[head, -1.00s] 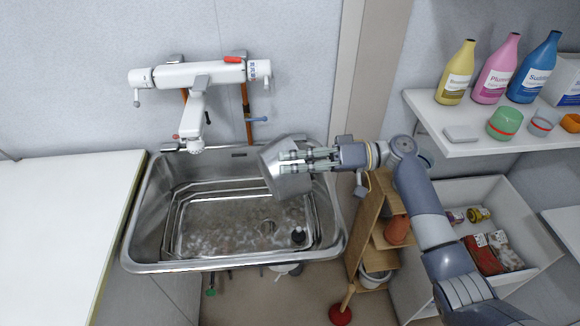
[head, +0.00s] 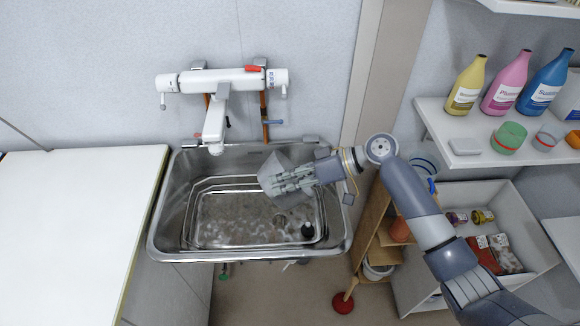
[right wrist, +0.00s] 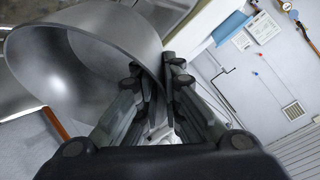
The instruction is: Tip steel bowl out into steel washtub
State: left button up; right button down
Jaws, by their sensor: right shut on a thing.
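The steel bowl (head: 277,162) is tilted on its side above the right part of the steel washtub (head: 225,228), a rectangular metal tub set in the sink. My right gripper (head: 272,186) is shut on the bowl's rim and partly covers it. In the right wrist view the bowl (right wrist: 85,50) is seen into, with bare grey metal inside and no contents visible. The right gripper's fingers (right wrist: 160,85) clamp its wall there. The washtub floor shows a brownish, patchy wet look and a dark round thing at its right. My left gripper is not in view.
A white wall tap (head: 215,125) reaches over the back of the sink (head: 165,225). A white counter (head: 70,220) lies to the left. At the right are a wooden rack (head: 365,235), a shelf with bottles (head: 465,85) and a bin with packets (head: 485,255).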

aim_at(267, 194)
jog(key=shift+s+a+f+n+t+h+p, duration=0.1)
jog(key=shift+s+a+n+t+h+p, duration=0.05)
jog(key=shift+a+h+p, duration=0.4)
jog(key=shift+s+a+f+n+t+h+p, duration=0.1)
jog(key=shift+s+a+n+t+h+p, duration=0.2)
jog(key=shift+p, duration=0.4)
jog(key=h+p, duration=0.1)
jog(key=p, duration=0.1)
jog(key=a+f+h+p, duration=0.1)
jog(key=p, duration=0.1)
jog(key=a+f+h+p, duration=0.1)
jog(key=h, duration=0.1)
jog(key=shift+s+n+t+p, duration=0.3)
jog(key=shift+n+t+p, duration=0.05)
jog(key=shift+p, duration=0.05)
jog(key=h+p, duration=0.2)
jog(key=p, duration=0.2)
jog(key=shift+n+t, duration=0.3)
jog(key=shift+t, duration=0.1)
jog(key=shift+a+f+t+h, duration=0.15)
jog(key=shift+t+h, duration=0.1)
jog(key=shift+h, duration=0.4)
jog(key=shift+d+f+t+h, duration=0.1)
jog(key=shift+t+h, duration=0.15)
jog(key=shift+h, duration=0.35)
